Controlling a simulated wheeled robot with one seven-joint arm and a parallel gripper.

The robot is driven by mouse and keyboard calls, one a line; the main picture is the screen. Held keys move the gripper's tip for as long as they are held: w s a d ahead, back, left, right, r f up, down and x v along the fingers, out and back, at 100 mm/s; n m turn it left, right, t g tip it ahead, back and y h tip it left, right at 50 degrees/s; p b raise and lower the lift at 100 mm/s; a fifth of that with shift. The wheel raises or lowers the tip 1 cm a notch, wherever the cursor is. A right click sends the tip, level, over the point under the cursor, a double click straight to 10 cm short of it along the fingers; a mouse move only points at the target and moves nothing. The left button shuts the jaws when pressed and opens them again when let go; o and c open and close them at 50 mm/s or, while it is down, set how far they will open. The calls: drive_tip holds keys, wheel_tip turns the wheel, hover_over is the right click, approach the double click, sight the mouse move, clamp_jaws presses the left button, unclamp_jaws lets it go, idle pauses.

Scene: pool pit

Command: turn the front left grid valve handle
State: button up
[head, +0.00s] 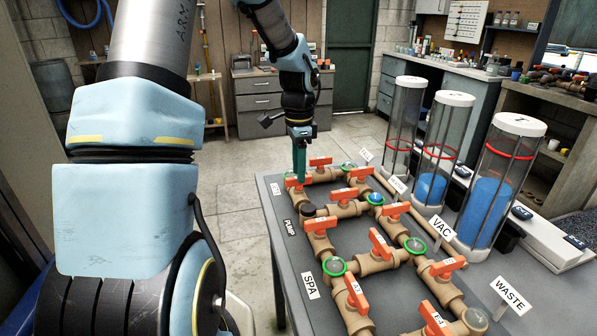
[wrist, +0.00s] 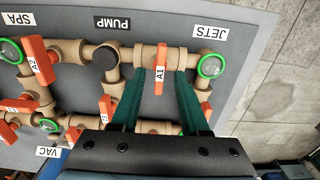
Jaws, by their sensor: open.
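The orange valve handle marked A1 (wrist: 160,68) sits on a tan pipe grid between the PUMP and JETS labels in the wrist view. In the head view this handle (head: 292,183) is at the grid's far left end, partly hidden by my gripper (head: 301,178). In the wrist view my gripper (wrist: 161,76) is open, with one green finger on each side of the handle. I see gaps between the fingers and the handle. The handle lies roughly along the fingers and across its pipe. I cannot tell the exact finger height.
Beside it stand a green-ringed sight glass (wrist: 211,66), a black cap (wrist: 105,58) and the A2 handle (wrist: 38,60). Several other orange handles fill the grid. Clear cylinders (head: 493,185) stand along the table's right side. The floor (head: 235,180) left of the table is open.

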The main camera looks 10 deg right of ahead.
drive_tip(key=shift+f, duration=0.9)
clamp_jaws()
